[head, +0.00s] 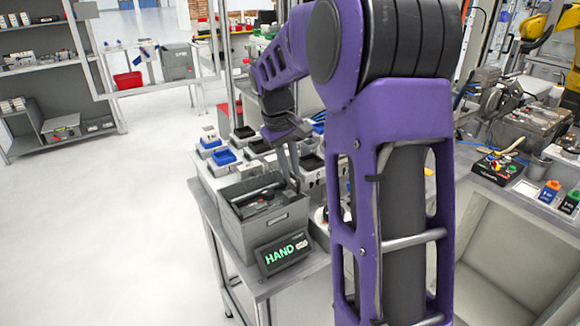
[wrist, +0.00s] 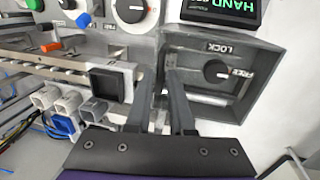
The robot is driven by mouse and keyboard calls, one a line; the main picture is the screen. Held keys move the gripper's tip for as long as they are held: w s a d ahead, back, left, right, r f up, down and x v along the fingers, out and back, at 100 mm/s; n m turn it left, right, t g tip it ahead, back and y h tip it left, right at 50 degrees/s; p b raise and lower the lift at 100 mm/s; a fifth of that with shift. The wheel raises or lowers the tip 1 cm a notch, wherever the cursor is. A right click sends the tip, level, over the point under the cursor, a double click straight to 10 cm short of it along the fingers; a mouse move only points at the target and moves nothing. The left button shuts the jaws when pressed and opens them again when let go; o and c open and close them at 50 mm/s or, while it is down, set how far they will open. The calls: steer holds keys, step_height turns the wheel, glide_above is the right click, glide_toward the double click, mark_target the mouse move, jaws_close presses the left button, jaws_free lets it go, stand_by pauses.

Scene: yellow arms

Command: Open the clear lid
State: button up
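I cannot make out the clear lid for certain. A grey open-looking box (head: 276,220) stands on the bench in the head view, with dark parts inside. In the wrist view a grey housing (wrist: 268,88) at the right frames a black knob (wrist: 217,72) marked LOCK and FREE; any clear cover over it does not show plainly. My gripper (wrist: 159,74) has its two dark fingers apart, with a narrow gap and nothing clearly held. The tips are at the left edge of that housing. In the head view my gripper (head: 289,152) points down behind the grey box.
A screen reading HAND (head: 283,252) is at the box's front. Several small bins and blocks crowd the bench behind. In the wrist view a black-topped block (wrist: 109,82) and connectors lie left of the fingers.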

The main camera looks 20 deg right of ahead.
jaws_close()
stand_by(1.1)
